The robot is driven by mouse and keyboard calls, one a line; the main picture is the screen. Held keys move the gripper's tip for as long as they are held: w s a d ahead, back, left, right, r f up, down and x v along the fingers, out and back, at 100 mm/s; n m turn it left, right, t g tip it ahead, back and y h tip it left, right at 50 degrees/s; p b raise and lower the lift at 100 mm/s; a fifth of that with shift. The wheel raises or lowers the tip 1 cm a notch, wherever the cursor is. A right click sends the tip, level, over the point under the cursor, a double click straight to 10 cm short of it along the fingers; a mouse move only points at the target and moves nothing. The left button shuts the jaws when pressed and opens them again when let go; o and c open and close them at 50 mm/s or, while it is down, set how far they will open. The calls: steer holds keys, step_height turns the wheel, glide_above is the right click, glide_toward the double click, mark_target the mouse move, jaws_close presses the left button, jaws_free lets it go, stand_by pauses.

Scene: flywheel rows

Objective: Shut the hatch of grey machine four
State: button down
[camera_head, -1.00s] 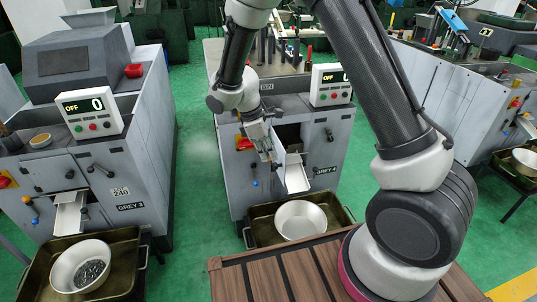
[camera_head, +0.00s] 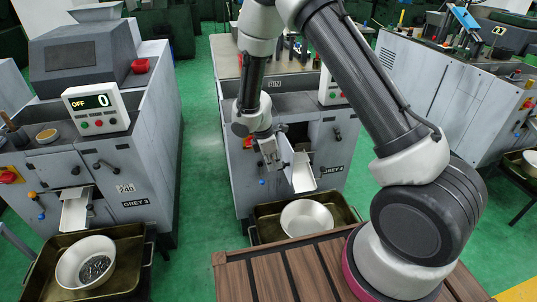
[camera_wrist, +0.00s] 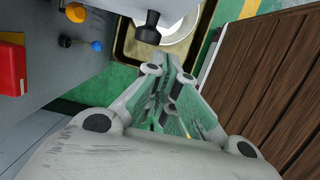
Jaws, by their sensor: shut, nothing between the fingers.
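Grey machine four (camera_head: 328,140), labelled GREY 4, stands in the middle of the head view. Its hatch (camera_head: 287,150) stands open, swung out from the dark opening beside the pale chute (camera_head: 303,173). My gripper (camera_head: 270,158) is at the hatch's left side, fingers pointing down; I cannot tell if it touches. In the wrist view my gripper (camera_wrist: 165,75) has its fingers together with nothing between them. A black knob (camera_wrist: 148,28) is just beyond the fingertips there. My wrist hides part of the machine's front.
A white bowl (camera_head: 307,217) sits in a brass-coloured tray (camera_head: 267,226) below the chute. A slatted wooden top (camera_head: 290,270) lies nearer. Grey machine three (camera_head: 140,160) stands left, across a clear green aisle (camera_head: 200,150). A red part (camera_wrist: 12,68) and blue knob (camera_wrist: 97,46) are near my gripper.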

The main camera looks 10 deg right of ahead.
steer(key=shift+d+r, duration=0.15)
steer(key=shift+d, duration=1.4)
steer(key=shift+d, duration=0.1)
